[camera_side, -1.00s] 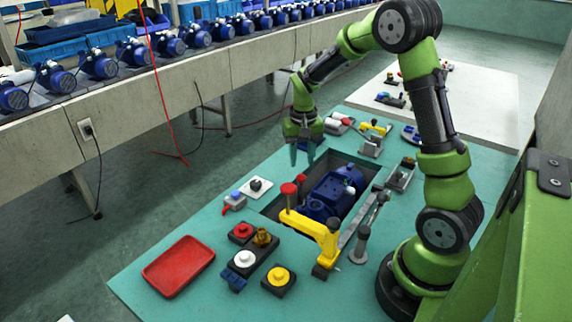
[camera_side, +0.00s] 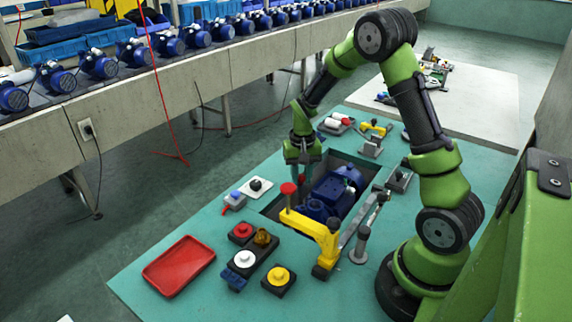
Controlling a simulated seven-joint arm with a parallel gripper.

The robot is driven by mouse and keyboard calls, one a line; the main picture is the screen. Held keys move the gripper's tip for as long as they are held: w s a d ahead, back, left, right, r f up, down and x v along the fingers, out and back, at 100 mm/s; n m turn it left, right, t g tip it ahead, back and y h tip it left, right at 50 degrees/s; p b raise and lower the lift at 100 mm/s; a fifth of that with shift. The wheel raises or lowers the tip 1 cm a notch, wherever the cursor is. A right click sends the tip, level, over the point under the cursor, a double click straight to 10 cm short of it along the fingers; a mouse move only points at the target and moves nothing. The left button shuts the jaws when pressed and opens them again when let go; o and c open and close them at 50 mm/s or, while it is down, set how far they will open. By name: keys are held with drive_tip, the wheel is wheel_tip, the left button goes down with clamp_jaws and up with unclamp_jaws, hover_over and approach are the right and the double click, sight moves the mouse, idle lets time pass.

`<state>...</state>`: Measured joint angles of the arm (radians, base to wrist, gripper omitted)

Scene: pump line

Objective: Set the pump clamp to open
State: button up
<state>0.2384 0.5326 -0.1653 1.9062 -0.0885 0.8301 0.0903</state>
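The blue pump (camera_side: 338,190) sits in a recess in the teal table. A yellow clamp arm (camera_side: 312,226) stands at the recess's near edge and reaches left across its near corner. A red-topped post (camera_side: 289,190) rises at the arm's left end. Whether the clamp presses on the pump cannot be told. My gripper (camera_side: 303,172) points down above the far left part of the recess, behind the red-topped post. Its fingers look apart and nothing shows between them. A small red part beside the fingertips is partly hidden.
A grey lever linkage (camera_side: 365,222) runs beside the recess on the right. Red, white and yellow buttons (camera_side: 243,259) and a red tray (camera_side: 180,266) lie at the front left. Smaller fixtures (camera_side: 371,137) stand at the back. A conveyor with several pumps runs behind.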

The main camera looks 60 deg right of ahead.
clamp_jaws()
drive_tip(key=shift+w, duration=1.85)
drive_tip(key=o, duration=0.7)
unclamp_jaws()
drive_tip(key=shift+r, duration=0.15)
wheel_tip(320, 180, up, 17)
drive_tip(key=shift+s+f, duration=0.1)
drive_tip(key=shift+f, duration=0.05)
